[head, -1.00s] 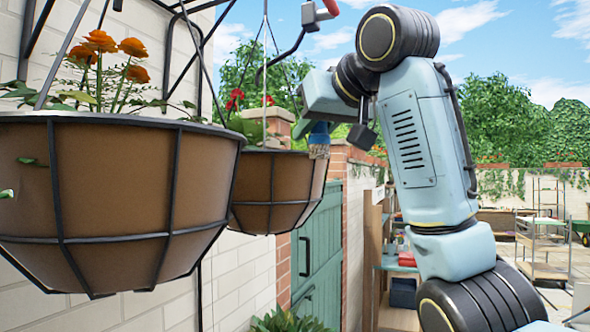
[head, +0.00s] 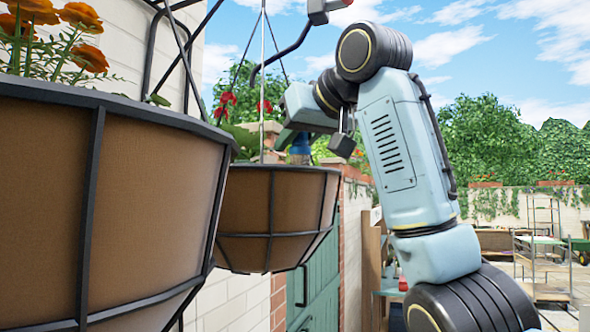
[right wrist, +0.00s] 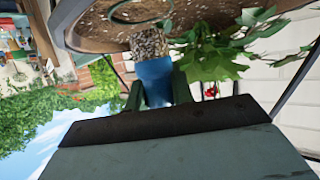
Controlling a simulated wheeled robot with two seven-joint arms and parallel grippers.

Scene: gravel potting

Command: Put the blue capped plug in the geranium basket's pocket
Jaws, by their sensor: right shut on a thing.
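The geranium basket (head: 278,215) is the farther hanging basket, brown with black bars and red flowers (head: 228,98). My right gripper (right wrist: 158,92) is shut on the blue capped plug, holding it by its blue cap (right wrist: 154,78). The plug's speckled gravelly body (right wrist: 149,42) points at the basket's soil (right wrist: 95,28). A dark ring, seemingly the pocket (right wrist: 141,14), lies just beyond the plug's end; I cannot tell whether they touch. In the head view the blue cap (head: 300,146) shows just above the basket's rim, its lower part hidden. My left gripper is not in view.
A larger near basket (head: 150,200) with orange flowers fills the left. Thin hanger rods (head: 262,80) rise from the geranium basket, and leaves (right wrist: 225,55) spread beside the plug. A brick wall and green door (head: 325,255) stand behind. Open air lies to the right.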

